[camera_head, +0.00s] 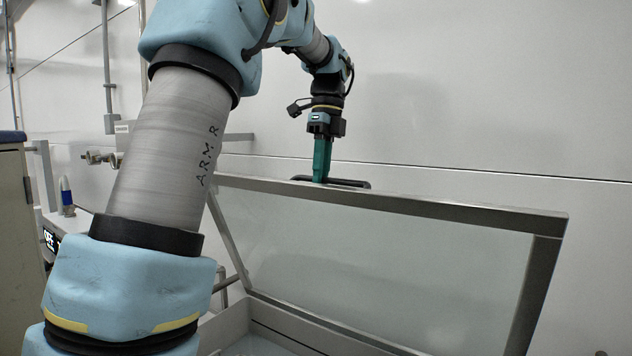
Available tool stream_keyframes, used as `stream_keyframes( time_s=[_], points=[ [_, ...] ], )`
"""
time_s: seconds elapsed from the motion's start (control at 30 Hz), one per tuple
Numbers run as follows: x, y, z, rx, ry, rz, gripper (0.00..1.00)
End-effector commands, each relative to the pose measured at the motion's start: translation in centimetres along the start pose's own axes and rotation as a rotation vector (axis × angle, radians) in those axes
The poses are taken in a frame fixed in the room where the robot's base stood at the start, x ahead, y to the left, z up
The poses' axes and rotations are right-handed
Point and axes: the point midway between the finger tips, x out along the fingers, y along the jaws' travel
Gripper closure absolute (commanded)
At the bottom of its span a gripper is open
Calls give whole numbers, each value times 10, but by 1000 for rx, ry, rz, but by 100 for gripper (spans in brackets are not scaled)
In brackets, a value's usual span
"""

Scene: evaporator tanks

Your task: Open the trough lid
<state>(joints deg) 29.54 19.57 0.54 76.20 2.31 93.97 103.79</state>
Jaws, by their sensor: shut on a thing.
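The trough lid (450,209) is a clear panel in a grey metal frame. It stands raised and tilted over the trough (285,336), whose opening shows below it. A black handle (352,183) sits on the lid's top edge. My gripper (321,178), with green fingers, comes down from above and is shut on the handle. The fingertips are partly hidden behind the lid's upper edge. My arm crosses the left part of the view and hides part of the trough's left side.
A pale wall (480,90) stands behind the lid. At the left are a cabinet (18,230), a small white and blue bottle (66,197) on a ledge, and metal pipe fittings (101,157). The air above and right of the lid is clear.

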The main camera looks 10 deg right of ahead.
Motion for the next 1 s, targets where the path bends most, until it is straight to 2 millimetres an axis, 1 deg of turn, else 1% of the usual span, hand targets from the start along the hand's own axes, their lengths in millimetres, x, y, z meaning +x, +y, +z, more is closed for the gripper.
stream_keyframes(
  time_s=[0.03,0.1,0.57,0.6,0.8,0.83,1.0],
  points=[
    [4,-5,-2,5,4,8,100],
    [3,-7,-2,6,3,16,100],
    [3,-8,-2,6,5,26,100],
    [3,-8,-2,6,5,27,79],
    [1,-6,-2,4,3,26,57],
    [1,-6,-1,3,3,26,53],
    [-1,-6,-1,2,2,25,53]
  ],
)
